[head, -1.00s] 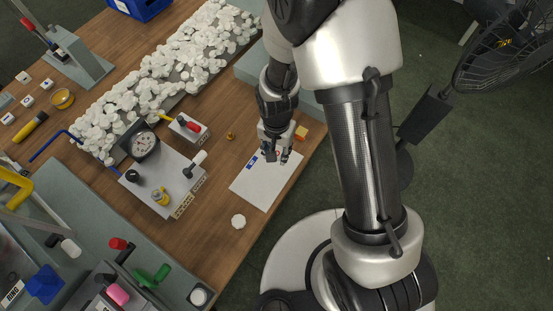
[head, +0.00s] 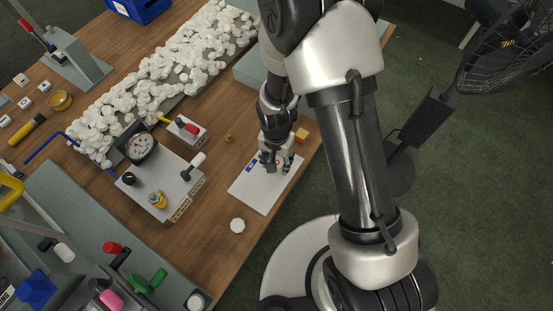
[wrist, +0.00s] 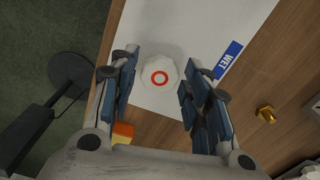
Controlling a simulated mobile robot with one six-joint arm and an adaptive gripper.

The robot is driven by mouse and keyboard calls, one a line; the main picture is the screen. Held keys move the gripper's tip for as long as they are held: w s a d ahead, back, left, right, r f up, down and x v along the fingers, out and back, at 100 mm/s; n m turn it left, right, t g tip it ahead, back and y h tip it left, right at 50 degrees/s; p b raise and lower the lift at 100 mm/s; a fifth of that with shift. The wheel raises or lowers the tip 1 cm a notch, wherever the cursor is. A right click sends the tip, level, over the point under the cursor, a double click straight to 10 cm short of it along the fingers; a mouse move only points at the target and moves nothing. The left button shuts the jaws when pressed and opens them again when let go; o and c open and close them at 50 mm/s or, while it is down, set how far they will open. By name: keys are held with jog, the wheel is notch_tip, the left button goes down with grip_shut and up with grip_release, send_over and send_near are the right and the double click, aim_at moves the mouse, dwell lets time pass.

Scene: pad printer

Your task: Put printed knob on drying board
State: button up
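The printed knob, white with a red ring (wrist: 160,78), lies between the fingertips of my gripper (wrist: 161,72) in the wrist view, over the white board. My gripper (head: 275,166) is low over the board in the head view and hides the knob there. The fingers stand apart on either side of the knob, with small gaps visible, so it looks open. The drying board (head: 262,197) is a white sheet on the wooden table with a blue WET label (wrist: 228,60).
A plain white knob (head: 237,225) lies on the table near the board. An orange block (head: 302,135) and a small brass piece (head: 229,139) are close by. A grey box with a dial gauge (head: 140,147) and a heap of white knobs (head: 160,75) stand to the left.

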jog(key=shift+o, duration=0.6)
jog(key=shift+r, duration=0.1)
jog(key=shift+r+p, duration=0.3)
jog(key=shift+r, duration=0.1)
notch_tip(320, 180, up, 12)
jog(key=p, duration=0.4)
jog(key=shift+f, duration=0.25)
jog(key=d+r+n+t, duration=0.1)
jog(key=d+r, duration=0.2)
jog(key=r, duration=0.7)
jog(key=s+d+r+n+t, duration=0.1)
jog(key=s+d+r+n, duration=0.1)
jog(key=s+r, duration=0.5)
jog(key=s+d+r+n+t, duration=0.2)
jog(key=s+d+r, duration=0.3)
jog(key=s+r, duration=0.2)
notch_tip(320, 180, up, 3)
jog(key=shift+d+f+t, duration=0.15)
jog(key=shift+d+t, duration=0.15)
